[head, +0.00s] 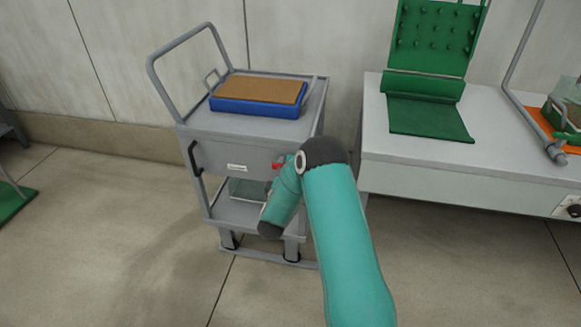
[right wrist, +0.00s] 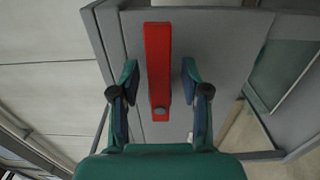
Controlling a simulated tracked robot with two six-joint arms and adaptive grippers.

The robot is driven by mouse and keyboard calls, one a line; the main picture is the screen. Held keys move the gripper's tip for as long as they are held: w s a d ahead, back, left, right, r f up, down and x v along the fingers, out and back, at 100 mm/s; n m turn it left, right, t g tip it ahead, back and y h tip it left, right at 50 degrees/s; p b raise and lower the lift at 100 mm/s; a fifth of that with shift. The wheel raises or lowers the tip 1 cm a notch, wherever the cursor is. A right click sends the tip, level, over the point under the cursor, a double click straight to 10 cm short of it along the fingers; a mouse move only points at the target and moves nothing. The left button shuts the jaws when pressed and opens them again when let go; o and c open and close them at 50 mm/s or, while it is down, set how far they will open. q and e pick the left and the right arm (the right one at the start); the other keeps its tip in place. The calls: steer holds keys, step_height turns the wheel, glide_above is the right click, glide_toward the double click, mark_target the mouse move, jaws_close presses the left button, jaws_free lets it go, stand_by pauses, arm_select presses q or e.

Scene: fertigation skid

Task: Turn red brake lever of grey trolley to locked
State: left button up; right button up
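The grey trolley (head: 235,150) stands against the wall in the head view. Its red brake lever (head: 276,166) shows as a small red bit on the front panel, partly covered by my right arm. In the right wrist view the red lever (right wrist: 157,65) is a long bar with a round grey pivot at its lower end in the picture. My right gripper (right wrist: 160,82) is open, with one finger on each side of the lever and a visible gap on both sides. In the head view its fingers are hidden behind my arm. My left gripper is not in view.
A blue tray (head: 262,112) with a brown top lies on the trolley's upper deck. A glass-like box (head: 247,189) sits on its lower shelf. A white bench (head: 430,172) with a green stand (head: 432,40) is close on the right. Floor at left front is clear.

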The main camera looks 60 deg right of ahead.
steer(key=v, duration=1.2)
stand_by(0.4)
